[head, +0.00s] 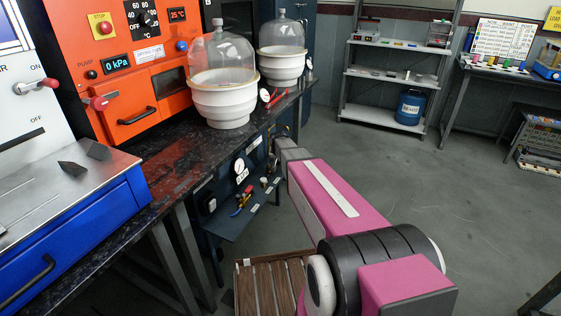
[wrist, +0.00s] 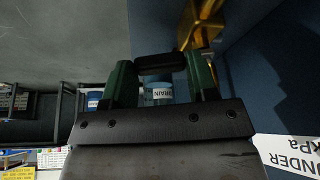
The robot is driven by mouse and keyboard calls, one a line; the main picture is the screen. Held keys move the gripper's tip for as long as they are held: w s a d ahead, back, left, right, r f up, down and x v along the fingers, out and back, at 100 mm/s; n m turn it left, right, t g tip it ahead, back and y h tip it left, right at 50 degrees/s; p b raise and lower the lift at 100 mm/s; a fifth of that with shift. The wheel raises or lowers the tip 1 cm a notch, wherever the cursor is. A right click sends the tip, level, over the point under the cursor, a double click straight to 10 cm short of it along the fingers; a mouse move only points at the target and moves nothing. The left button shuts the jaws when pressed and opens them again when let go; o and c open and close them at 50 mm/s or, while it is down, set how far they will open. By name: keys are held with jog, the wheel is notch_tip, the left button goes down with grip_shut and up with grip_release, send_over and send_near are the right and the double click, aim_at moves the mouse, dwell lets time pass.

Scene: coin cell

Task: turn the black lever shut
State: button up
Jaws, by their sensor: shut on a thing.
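In the wrist view the black lever (wrist: 155,64) lies crosswise between the two green fingers of my gripper (wrist: 161,66). The fingers are shut on it, one at each end of the visible black piece. A brass fitting (wrist: 200,27) shows just beyond the lever, at the upper right beside the blue panel. In the head view my arm reaches to the blue panel under the bench, and the lever and my fingertips cannot be made out there.
A pressure gauge (head: 239,167) and a blue-and-red-handled fitting (head: 242,198) are on the blue panel left of my arm. The black bench (head: 165,165) above carries two white pots with clear domes (head: 222,95). A slatted wooden crate (head: 270,285) stands low by my arm.

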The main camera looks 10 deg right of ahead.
jog(key=shift+s+a+m+g+h, duration=0.2)
jog(key=shift+s+m+h, duration=0.15)
jog(key=shift+m, duration=0.6)
jog(key=shift+s+a+m+g+h, duration=0.1)
jog(key=shift+s+a+m+h, duration=0.2)
jog(key=shift+m, duration=0.65)
jog(key=o, duration=0.9)
jog(key=shift+o, duration=0.2)
jog(key=shift+s+r, duration=0.2)
jog(key=shift+r, duration=0.35)
jog(key=s+a, duration=0.2)
jog(key=s, duration=0.1)
jog(key=s+a+r, duration=0.1)
jog(key=s+a, duration=0.4)
jog(key=s, duration=0.2)
jog(key=shift+a+r, duration=0.35)
jog(key=shift+a, duration=0.05)
jog(key=shift+s, duration=0.15)
